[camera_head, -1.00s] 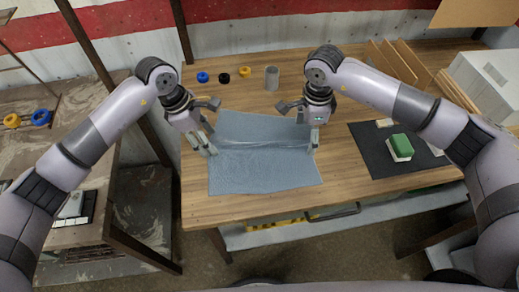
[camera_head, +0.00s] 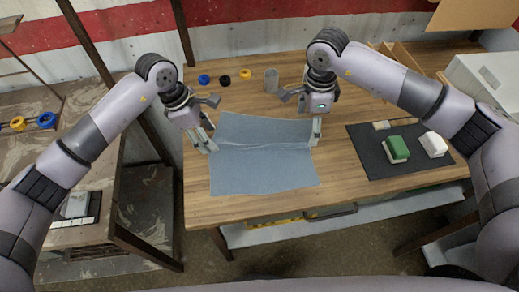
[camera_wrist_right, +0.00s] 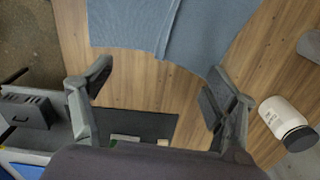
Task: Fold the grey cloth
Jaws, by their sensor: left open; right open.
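The grey cloth (camera_head: 262,172) lies spread on the wooden table, with a crease running across its middle; part of it shows at the top of the right wrist view (camera_wrist_right: 190,30). My left gripper (camera_head: 206,122) is open at the cloth's left edge, one finger low beside the cloth near the crease. My right gripper (camera_head: 303,113) is open at the cloth's right edge, with one finger down by the right end of the crease. In the right wrist view my right gripper (camera_wrist_right: 157,84) has its fingers wide apart, with nothing held between them.
A grey cylinder (camera_head: 271,80) and blue, black and yellow rings (camera_head: 245,74) stand behind the cloth. A dark mat (camera_head: 375,160) at right carries a green-topped block (camera_head: 397,149) and a white block (camera_head: 433,145). The right wrist view shows a white jar (camera_wrist_right: 283,118). Bare table lies between cloth and mat.

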